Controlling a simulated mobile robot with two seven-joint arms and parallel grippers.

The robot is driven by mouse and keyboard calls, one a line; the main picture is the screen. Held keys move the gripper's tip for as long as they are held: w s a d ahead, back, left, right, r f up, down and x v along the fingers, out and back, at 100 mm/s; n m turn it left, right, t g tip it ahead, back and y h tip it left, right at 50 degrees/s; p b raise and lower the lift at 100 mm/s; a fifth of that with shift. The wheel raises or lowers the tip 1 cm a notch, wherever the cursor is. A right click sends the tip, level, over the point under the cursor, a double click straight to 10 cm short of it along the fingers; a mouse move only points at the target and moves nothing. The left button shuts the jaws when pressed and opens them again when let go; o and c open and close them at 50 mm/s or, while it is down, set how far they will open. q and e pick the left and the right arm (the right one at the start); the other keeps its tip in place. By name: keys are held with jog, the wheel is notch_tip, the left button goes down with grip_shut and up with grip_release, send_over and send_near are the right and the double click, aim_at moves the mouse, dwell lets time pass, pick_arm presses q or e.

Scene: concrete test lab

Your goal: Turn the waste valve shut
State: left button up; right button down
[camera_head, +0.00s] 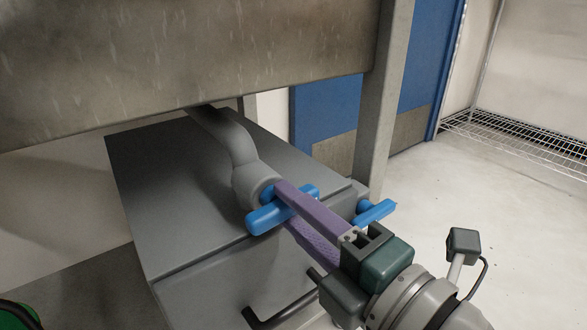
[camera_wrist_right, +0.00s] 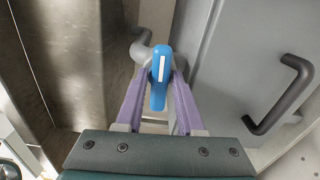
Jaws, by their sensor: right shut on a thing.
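The waste valve has a blue handle (camera_head: 266,217) at the end of a grey pipe (camera_head: 235,145) that comes down from under a steel basin. In the head view the handle lies across the pipe end. My right gripper (camera_head: 285,204) reaches in from the lower right, its purple fingers on either side of the handle, shut on it. In the right wrist view the handle (camera_wrist_right: 160,80), with a white stripe, sits between the fingers of the right gripper (camera_wrist_right: 161,76). The fingers hide part of the handle in the head view. My left gripper is not in view.
A second blue handle (camera_head: 374,212) shows just right of my fingers. A grey cabinet (camera_head: 165,200) with a dark bar handle (camera_wrist_right: 285,97) stands below the pipe. The steel basin (camera_head: 180,60) hangs above, with a steel leg (camera_head: 380,110) at right. Floor at right is clear.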

jog(key=shift+m, duration=0.5)
jog(key=c, duration=0.7)
grip_release()
jog(key=p+v, duration=0.2)
jog(key=v, duration=0.8)
jog(key=shift+p, duration=0.3)
